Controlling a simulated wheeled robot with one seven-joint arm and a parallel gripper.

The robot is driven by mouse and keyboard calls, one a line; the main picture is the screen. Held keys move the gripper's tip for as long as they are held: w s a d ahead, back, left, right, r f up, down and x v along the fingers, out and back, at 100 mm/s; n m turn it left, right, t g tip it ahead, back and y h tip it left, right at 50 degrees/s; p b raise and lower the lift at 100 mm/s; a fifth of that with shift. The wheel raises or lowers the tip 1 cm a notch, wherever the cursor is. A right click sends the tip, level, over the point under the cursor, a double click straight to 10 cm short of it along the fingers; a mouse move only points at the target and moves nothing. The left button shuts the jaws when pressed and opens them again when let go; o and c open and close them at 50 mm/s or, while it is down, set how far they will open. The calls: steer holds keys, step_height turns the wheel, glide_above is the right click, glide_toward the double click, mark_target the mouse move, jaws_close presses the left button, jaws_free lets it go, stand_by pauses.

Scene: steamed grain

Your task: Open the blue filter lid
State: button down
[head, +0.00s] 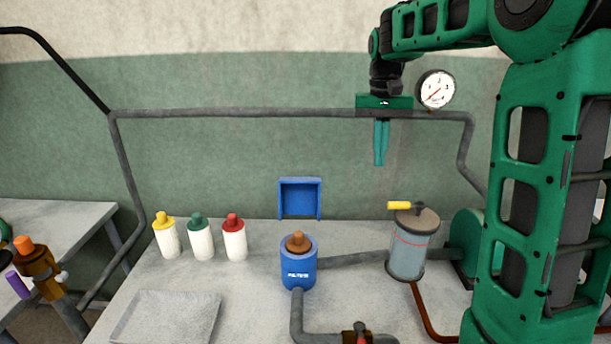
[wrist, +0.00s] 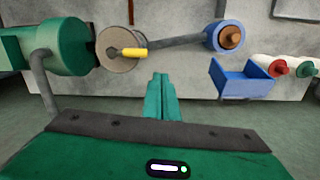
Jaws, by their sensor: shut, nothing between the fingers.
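The blue filter (head: 298,270) is an upright blue cylinder with white lettering, standing on the table. A brown rounded piece (head: 298,241) sits at its top inside the blue rim; I cannot tell whether it is part of a lid. The filter also shows at the upper right of the wrist view (wrist: 213,37), its brown piece facing the camera. My gripper (head: 381,161) points down, high up and to the right of the filter, well apart from it. Its fingers are together and empty, as the wrist view also shows (wrist: 160,78).
A blue open-fronted box (head: 300,183) is behind the filter. White bottles with yellow, green and red caps stand to the left. A grey tank (head: 412,252) with a yellow handle (head: 399,205) stands to the right. Grey pipes (head: 290,113) run behind my gripper and around the filter.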

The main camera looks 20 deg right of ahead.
steer(key=w+a+f, duration=0.1)
steer(key=w+a, duration=0.3)
steer(key=w, duration=0.3)
steer(key=w+a+f+n, duration=0.1)
steer(key=w+a+f, duration=0.1)
steer(key=w+a, duration=0.35)
steer(key=w+a+f, duration=0.1)
steer(key=w+a, duration=0.2)
steer(key=w, duration=0.6)
steer(key=s+a+f, duration=0.1)
steer(key=s+f, duration=0.3)
steer(key=f, duration=0.4)
steer(key=shift+s+f+g+y, duration=0.15)
steer(key=shift+s+g+y, duration=0.05)
steer(key=shift+g+y, duration=0.1)
